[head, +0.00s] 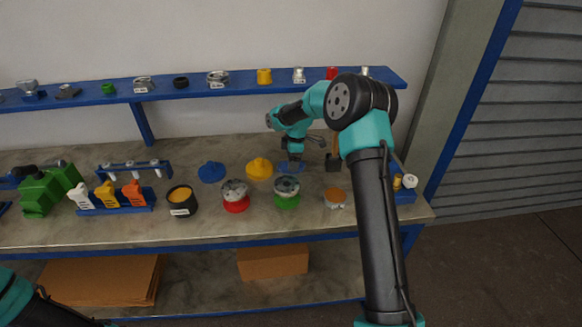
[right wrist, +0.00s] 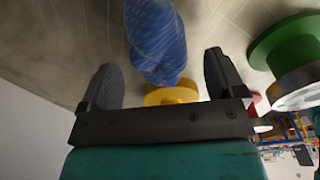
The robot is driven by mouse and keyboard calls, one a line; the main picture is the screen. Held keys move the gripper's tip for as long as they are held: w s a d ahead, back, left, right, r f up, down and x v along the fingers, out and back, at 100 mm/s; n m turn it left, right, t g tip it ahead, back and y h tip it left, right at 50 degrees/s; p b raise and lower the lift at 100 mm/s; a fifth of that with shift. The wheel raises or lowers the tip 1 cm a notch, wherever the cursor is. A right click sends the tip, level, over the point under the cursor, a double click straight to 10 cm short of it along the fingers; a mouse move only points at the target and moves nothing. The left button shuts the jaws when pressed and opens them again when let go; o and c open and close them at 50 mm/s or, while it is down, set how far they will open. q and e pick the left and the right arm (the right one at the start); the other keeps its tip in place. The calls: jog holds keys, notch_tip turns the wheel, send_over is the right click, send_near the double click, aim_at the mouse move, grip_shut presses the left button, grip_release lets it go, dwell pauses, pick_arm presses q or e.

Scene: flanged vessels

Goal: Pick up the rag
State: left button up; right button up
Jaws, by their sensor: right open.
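The rag (right wrist: 155,38) is blue patterned cloth in the right wrist view, between the spread fingers of my right gripper (right wrist: 160,72). The fingers are open and stand on either side of it with gaps. In the head view the rag (head: 287,168) shows as a small blue patch on the bench, partly hidden by my right gripper (head: 291,155), which points down over it. My left gripper is out of view; only part of my left arm shows at the bottom left.
A yellow flanged lid (head: 259,168) and a blue one (head: 211,172) lie left of the rag. Red (head: 235,204) and green (head: 286,200) flanged vessels stand in front. A blue shelf (head: 200,90) with several small parts runs behind the bench.

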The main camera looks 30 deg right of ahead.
jog(key=shift+w+a+f, duration=0.1)
jog(key=shift+a+f, duration=0.05)
jog(key=shift+f, duration=1.15)
jog(key=shift+c, duration=0.3)
jog(key=c, duration=0.9)
jog(key=shift+r, duration=0.2)
jog(key=shift+c, duration=0.2)
notch_tip(320, 180, up, 10)
jog(key=shift+f, duration=0.15)
